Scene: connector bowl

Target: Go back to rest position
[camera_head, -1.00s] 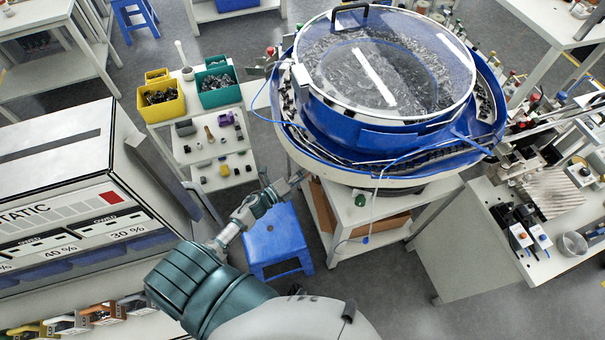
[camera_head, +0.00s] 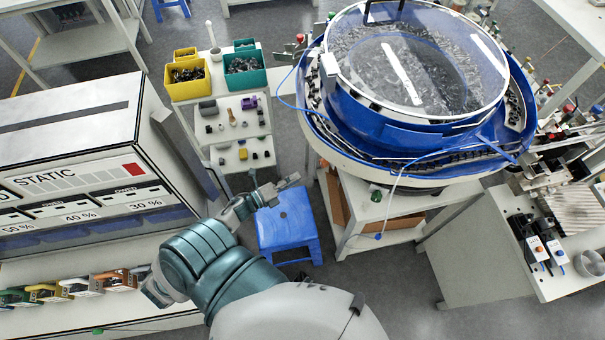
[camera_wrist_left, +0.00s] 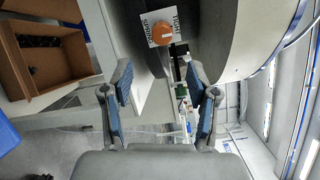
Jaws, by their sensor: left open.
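My left gripper (camera_head: 275,182) is open and empty. In the head view it is above the blue stool (camera_head: 287,226), between the small parts shelf and the bowl feeder, with my grey and teal arm reaching to it from the bottom. In the left wrist view its two blue-padded fingers (camera_wrist_left: 159,74) stand well apart with nothing between them. Beyond them are the orange knob (camera_wrist_left: 162,33) on a white plate and the grey curved underside of a machine. My right gripper is in neither view.
The blue bowl feeder (camera_head: 345,113) with a clear lid stands on a white cart (camera_head: 462,198) at the right. A white shelf (camera_head: 219,162) holds a yellow bin (camera_head: 187,90), a green bin (camera_head: 246,81) and small parts. A labelled cabinet (camera_head: 75,140) stands left. Grey floor shows between them.

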